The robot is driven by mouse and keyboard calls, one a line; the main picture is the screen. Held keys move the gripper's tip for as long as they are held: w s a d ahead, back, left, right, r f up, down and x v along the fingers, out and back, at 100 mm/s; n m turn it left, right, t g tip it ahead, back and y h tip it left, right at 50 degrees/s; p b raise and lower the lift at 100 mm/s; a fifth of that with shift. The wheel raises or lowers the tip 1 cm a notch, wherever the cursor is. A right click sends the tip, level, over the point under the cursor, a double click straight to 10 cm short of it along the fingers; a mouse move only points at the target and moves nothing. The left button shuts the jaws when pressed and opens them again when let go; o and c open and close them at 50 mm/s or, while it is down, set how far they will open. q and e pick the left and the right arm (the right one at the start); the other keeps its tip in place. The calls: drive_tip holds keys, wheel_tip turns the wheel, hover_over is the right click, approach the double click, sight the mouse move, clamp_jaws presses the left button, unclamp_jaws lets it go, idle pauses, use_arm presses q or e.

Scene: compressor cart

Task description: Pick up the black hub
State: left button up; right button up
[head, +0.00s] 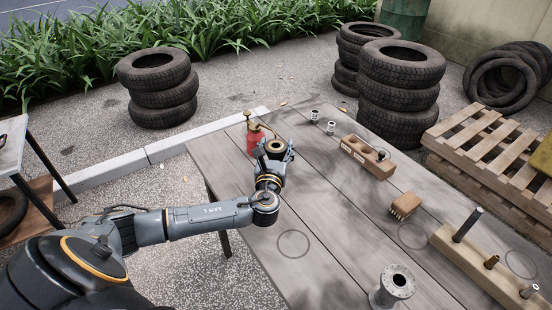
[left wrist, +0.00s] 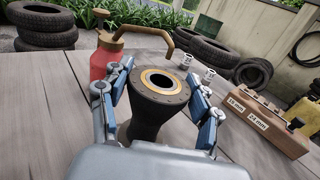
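The black hub (head: 275,147), with a gold ring around its dark bore, is at the far left of the table, at the end of my left arm. In the left wrist view the black hub (left wrist: 160,88) is upright, its wide flange between the two blue-padded fingers of my left gripper (left wrist: 160,95). Both pads appear to touch the flange, so the gripper looks shut on it. Its lower end is hidden behind the gripper body, and I cannot tell whether it is clear of the table. My right gripper is not in view.
A red oil can (head: 254,136) with a bent spout stands just beyond the hub. Two small metal pieces (head: 315,116), a wooden block (head: 368,158), a brush (head: 405,205), a pegged beam (head: 478,262) and a silver hub (head: 393,286) are on the table. The table's middle is mostly clear.

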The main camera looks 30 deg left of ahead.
use_arm(q)
drive_tip(key=c, duration=0.7)
drive_tip(key=shift+c, duration=0.8)
drive_tip(key=shift+r, duration=0.15)
